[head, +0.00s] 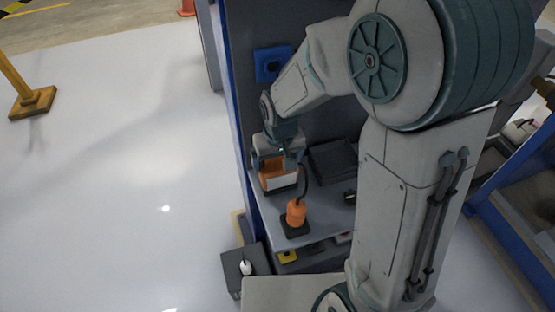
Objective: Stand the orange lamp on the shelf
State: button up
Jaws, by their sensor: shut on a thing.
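The orange lamp (281,181) looks like a boxy orange frame with a pale front panel, at the middle of the head view. My gripper (285,160) comes down from above and is shut on its top. My fingers and wrist hide the lamp's upper part. The lamp is roughly upright over the left side of the grey shelf (325,213). I cannot tell whether its underside touches the shelf.
An orange can-like thing with a thin black curved neck (296,213) stands close in front of the lamp on a dark square base. A dark tray (333,160) lies to the right. The blue rack post (240,120) is close on the left. Items lie on a lower level.

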aim_at(280, 168)
jog(key=shift+f, duration=0.2)
jog(key=shift+f, duration=0.15)
jog(key=o, duration=1.6)
jog(key=shift+c, duration=0.2)
notch_tip(280, 168, up, 12)
jog(key=s, duration=0.2)
jog(key=s+d+r+m+t, duration=0.1)
jog(key=s+d+r+m, duration=0.1)
jog(key=s+d, duration=0.9)
jog(key=shift+s+d+m+p, duration=0.25)
jog(key=shift+d+m+p, duration=0.15)
jog(key=shift+d+m, duration=0.5)
